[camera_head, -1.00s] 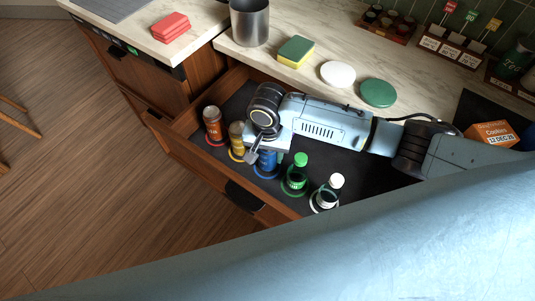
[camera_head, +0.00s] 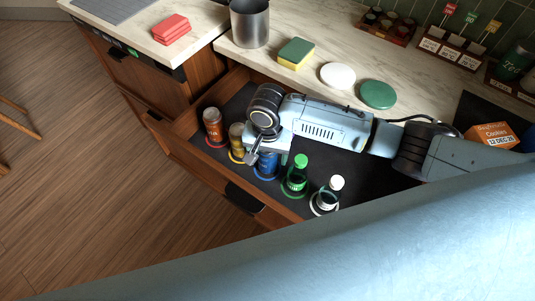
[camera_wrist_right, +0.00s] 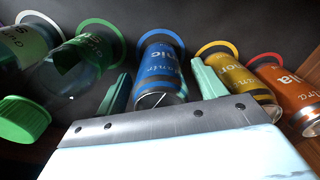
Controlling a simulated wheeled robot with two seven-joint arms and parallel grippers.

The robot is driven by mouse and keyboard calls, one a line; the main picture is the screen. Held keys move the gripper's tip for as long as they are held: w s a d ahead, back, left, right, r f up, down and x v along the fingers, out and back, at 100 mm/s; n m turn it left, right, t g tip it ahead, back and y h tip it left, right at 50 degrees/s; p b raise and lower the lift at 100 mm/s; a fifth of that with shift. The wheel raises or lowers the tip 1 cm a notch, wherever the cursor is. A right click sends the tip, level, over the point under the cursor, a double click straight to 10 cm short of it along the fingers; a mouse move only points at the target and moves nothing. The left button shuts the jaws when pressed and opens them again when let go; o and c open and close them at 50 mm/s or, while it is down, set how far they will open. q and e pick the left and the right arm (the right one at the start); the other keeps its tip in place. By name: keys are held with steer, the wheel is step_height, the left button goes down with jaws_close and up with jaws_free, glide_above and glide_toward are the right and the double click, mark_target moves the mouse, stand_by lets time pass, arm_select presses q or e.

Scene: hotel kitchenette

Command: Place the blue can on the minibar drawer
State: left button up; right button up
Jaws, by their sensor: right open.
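The blue can (camera_head: 266,165) stands in the blue ring in the open minibar drawer (camera_head: 239,107), partly hidden under my right gripper (camera_head: 266,156) in the head view. In the right wrist view, the blue can (camera_wrist_right: 161,68) shows between the two pale green fingers of the right gripper (camera_wrist_right: 161,88). The fingers are open, one on each side of the can, with visible gaps. My left gripper is not in view.
In the drawer, an orange can (camera_head: 213,127) and a yellow can (camera_head: 237,140) stand left of the blue can; a green-capped bottle (camera_head: 296,176) and a white-capped bottle (camera_head: 329,193) stand right. The counter above holds a sponge (camera_head: 296,52), a white disc (camera_head: 338,75) and a green disc (camera_head: 378,94).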

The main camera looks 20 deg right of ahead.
step_height(320, 180, up, 10)
steer(key=shift+r+p, duration=0.1)
steer(key=shift+p, duration=1.15)
steer(key=shift+r, duration=0.35)
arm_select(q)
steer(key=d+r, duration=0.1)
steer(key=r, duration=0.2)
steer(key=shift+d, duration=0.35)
arm_select(e)
steer(key=shift+r, duration=0.25)
